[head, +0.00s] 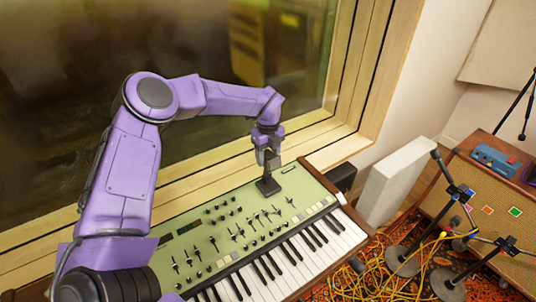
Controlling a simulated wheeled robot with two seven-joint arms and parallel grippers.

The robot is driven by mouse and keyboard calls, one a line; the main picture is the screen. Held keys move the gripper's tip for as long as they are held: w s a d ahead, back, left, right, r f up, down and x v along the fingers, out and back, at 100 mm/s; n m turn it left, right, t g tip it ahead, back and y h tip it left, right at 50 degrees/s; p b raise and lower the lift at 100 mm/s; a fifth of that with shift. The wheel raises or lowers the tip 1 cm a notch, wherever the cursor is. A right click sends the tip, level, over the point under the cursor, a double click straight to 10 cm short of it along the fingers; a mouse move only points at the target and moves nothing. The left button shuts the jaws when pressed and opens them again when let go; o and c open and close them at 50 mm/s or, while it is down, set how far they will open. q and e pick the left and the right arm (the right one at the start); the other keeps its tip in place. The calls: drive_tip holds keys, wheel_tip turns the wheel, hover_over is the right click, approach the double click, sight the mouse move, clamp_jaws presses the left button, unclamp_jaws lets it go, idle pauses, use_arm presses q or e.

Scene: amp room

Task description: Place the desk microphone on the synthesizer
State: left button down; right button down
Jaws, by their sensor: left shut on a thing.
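The synthesizer (215,262) has a pale green panel with black sliders and knobs, wooden end cheeks and a keyboard along its front. The desk microphone (268,185) is small and dark with a square base. It is upright over the far right part of the green panel. I cannot tell whether its base touches the panel or hangs just above it. My left gripper (267,157) points down and is shut on the upper part of the microphone, hiding its top. My right gripper is not in view.
A wooden window ledge (217,167) runs behind the synthesizer. To the right are a white block-shaped panel (395,180), microphone stands with round bases (402,261), tangled yellow cables (372,281) on a patterned rug, and an amplifier (480,205) with a blue box (495,160) on it.

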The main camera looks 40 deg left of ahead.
use_arm(q)
drive_tip(key=c, duration=0.8)
unclamp_jaws()
drive_tip(key=shift+f, duration=0.1)
drive_tip(key=o, duration=0.4)
drive_tip(key=shift+o, duration=0.2)
drive_tip(key=shift+s, duration=0.1)
drive_tip(key=shift+r, duration=0.4)
wheel_tip(320, 180, up, 12)
drive_tip(key=b, duration=0.2)
drive_tip(key=shift+f, duration=0.2)
